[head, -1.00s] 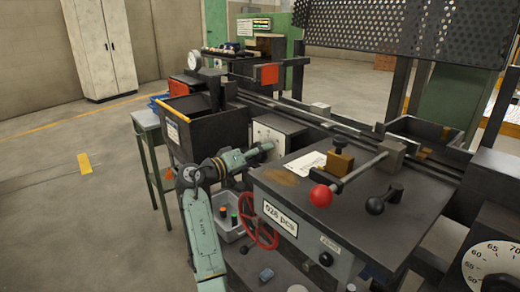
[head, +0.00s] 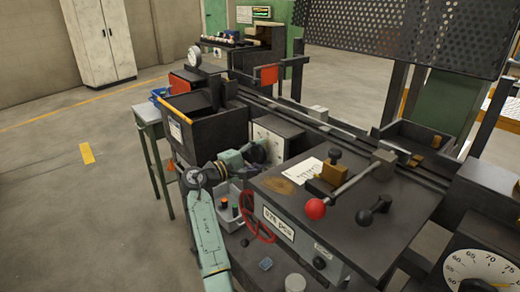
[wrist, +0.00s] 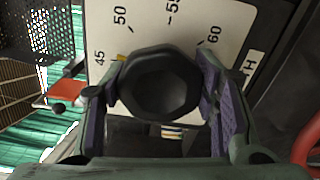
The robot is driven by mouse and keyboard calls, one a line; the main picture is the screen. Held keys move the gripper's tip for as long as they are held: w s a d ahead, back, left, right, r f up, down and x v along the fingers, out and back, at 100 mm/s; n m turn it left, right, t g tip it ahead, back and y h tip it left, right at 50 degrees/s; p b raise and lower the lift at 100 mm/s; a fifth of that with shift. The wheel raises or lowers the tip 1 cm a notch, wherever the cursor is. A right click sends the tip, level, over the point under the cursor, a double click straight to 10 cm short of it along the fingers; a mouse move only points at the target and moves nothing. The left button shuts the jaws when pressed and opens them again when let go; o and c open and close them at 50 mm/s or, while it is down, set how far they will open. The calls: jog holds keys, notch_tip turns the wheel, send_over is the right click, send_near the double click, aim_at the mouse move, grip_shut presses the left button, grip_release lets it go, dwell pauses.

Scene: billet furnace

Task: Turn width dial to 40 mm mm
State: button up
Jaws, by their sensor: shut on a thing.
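The width dial's black faceted knob (wrist: 160,85) sits between my fingers in the wrist view. Its white scale plate (wrist: 195,22) shows 45, 50, 55 and 60, with the end of a label reading "H" at the right. A small yellow mark shows beside the knob near 45; I cannot tell for sure that it is the pointer. My gripper (wrist: 162,100) is shut on the knob, one purple-padded finger on each side. In the head view my gripper (head: 256,153) is at the white plate (head: 268,141) on the machine's front; the knob's reading is hidden there.
A red ball lever (head: 315,209) stands on the dark table to the right. Another dial (head: 480,275) is at the lower right. Open floor lies left.

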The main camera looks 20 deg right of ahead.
jog(key=n, duration=0.5)
jog(key=shift+r+n, duration=0.1)
jog(key=shift+n, duration=0.2)
jog(key=n, duration=0.4)
jog(key=shift+w+n, duration=0.1)
jog(key=shift+n, duration=0.3)
jog(key=o, duration=1.2)
jog(key=shift+c, duration=0.2)
jog(key=shift+a, duration=0.1)
jog(key=v, duration=1.2)
